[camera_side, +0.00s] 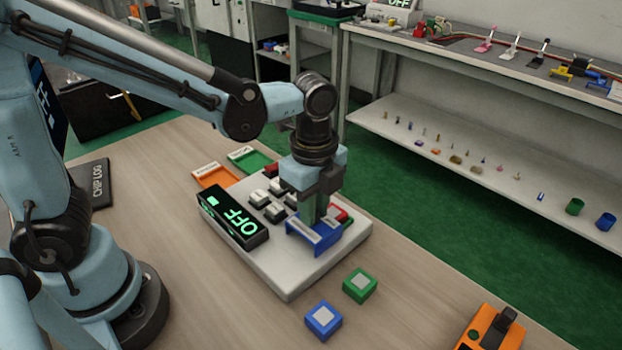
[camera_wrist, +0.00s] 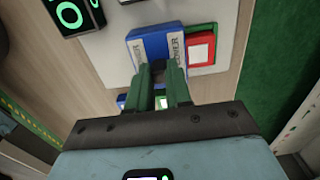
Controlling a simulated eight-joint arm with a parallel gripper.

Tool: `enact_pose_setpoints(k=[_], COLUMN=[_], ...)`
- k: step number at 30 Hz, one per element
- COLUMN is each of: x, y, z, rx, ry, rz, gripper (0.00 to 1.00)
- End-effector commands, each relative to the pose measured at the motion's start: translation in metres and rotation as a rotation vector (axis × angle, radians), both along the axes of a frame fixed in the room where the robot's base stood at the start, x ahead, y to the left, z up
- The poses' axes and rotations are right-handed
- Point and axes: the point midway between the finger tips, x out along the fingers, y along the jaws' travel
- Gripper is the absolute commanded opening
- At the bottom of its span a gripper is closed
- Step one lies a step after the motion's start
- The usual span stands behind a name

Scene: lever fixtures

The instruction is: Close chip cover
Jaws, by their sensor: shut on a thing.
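A blue chip cover (camera_side: 324,238) with pale lettered strips sits near the right corner of the light grey fixture board (camera_side: 290,282). In the wrist view the blue cover (camera_wrist: 148,48) lies just beyond my fingertips. My gripper (camera_side: 310,217) points down onto the cover from above. Its green fingers (camera_wrist: 160,75) are close together and shut on the cover, with the gripped part mostly hidden between them. A red part (camera_wrist: 201,50) with a white face is right beside the cover, and a green part shows behind it. I cannot tell how far the cover is tilted.
Orange (camera_side: 214,176) and green trays lie behind. An orange device (camera_side: 490,330) is at the front right.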

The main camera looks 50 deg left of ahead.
Motion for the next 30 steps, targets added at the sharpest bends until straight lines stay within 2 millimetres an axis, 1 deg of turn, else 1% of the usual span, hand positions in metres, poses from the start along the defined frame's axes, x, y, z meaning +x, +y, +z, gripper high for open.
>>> enact_pose_setpoints(k=[5,7,15,18,28,29,30], x=[0.001,0.006,0.043,0.050,0.055,0.055,0.055], y=[0.000,0.000,0.000,0.000,0.000,0.000,0.000], z=[0.000,0.000,0.000,0.000,0.000,0.000,0.000], rx=[0.000,0.001,0.003,0.003,0.003,0.004,0.003], ry=[0.000,0.000,0.001,0.000,-0.005,-0.005,-0.006], rz=[0.000,0.001,0.002,0.001,0.001,0.002,0.002], gripper=[0.00,0.00,0.00,0.00,0.00,0.21,0.27])
